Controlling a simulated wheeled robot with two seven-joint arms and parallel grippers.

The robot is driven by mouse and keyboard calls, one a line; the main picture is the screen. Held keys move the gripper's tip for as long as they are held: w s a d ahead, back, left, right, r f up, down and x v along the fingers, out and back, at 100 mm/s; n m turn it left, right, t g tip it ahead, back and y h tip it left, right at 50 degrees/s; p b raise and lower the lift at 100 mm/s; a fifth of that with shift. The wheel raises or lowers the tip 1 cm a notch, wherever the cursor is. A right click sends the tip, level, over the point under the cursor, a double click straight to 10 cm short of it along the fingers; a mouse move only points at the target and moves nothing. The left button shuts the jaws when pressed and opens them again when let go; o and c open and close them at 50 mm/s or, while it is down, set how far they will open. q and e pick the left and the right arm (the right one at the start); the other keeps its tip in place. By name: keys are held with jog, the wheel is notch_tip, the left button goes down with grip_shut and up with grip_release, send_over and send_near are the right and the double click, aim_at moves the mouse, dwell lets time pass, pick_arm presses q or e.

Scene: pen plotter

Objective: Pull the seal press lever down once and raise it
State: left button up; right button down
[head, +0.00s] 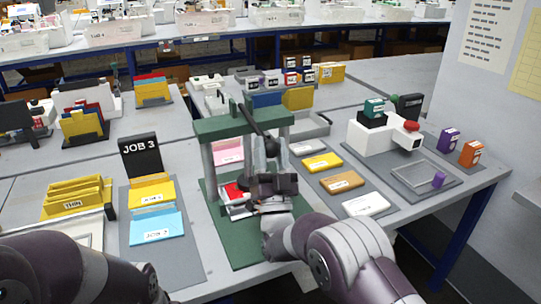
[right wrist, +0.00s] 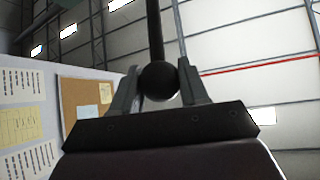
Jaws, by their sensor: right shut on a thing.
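The seal press (head: 240,124) is a green frame on grey posts over a green base (head: 238,251), at the middle of the table in the head view. Its dark lever (head: 252,120) slants from the top crossbar toward me and ends in a round black knob. My right gripper (head: 268,152) is in front of the press, shut on the lever knob. In the right wrist view the black knob (right wrist: 158,82) sits between the two fingers, with the lever rod rising above it. A red and white item (head: 234,193) lies on the press base, partly hidden by my gripper. My left gripper is out of view.
Left of the press stand a black JOB 3 sign (head: 141,155) and yellow and blue folders (head: 157,227). To the right lie several coloured pads (head: 342,181) and a white device with a red button (head: 411,126). My left arm shows at the lower left.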

jog(key=shift+f, duration=0.1)
jog(key=c, duration=0.6)
grip_release()
jog(key=b+v, duration=0.1)
jog(key=v, duration=1.1)
